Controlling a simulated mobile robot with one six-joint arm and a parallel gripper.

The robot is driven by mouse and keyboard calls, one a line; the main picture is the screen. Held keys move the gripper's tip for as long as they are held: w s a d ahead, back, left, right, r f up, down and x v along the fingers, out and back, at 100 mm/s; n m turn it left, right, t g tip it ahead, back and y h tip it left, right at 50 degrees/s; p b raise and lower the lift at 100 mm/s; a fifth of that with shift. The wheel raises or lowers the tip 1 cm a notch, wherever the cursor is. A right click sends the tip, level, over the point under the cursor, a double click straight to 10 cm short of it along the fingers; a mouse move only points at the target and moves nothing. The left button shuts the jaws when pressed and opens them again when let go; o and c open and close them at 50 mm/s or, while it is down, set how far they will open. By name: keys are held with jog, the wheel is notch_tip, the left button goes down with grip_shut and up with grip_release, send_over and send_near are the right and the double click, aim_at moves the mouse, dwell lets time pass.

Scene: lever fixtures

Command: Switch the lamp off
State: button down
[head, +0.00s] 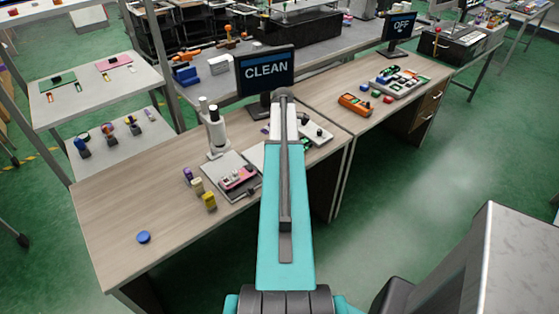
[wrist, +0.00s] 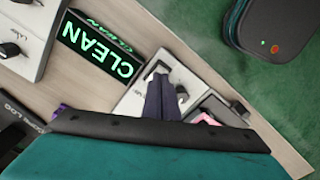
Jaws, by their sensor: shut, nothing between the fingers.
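I cannot pick out a lamp for certain. In the wrist view, my gripper (wrist: 161,92) is shut and empty, its dark fingers over a small white switch box (wrist: 131,101). A black knob shows on each side of the fingers; the box's label is too small to read. I cannot tell whether the fingertips touch the box. A lit green CLEAN sign (wrist: 97,50) lies beside it. Another white box (wrist: 30,42) with black levers is at the left edge. In the head view, my arm hides the gripper, and a white box with a black knob (head: 316,132) shows just right of it.
A CLEAN monitor (head: 266,70) stands at the back of the near desk (head: 115,205). A white microscope (head: 215,130), a pink device (head: 239,178) and small bottles stand left of my arm. An OFF monitor (head: 400,27) stands on the right desk. The near desk's left front is mostly clear.

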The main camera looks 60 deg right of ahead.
jog(key=shift+f+b, duration=0.4)
jog(key=shift+f, duration=0.4)
dwell(1.3)
notch_tip(320, 180, up, 7)
jog(key=p, duration=0.4)
dwell(0.9)
jog(key=shift+s, duration=0.1)
dwell(0.4)
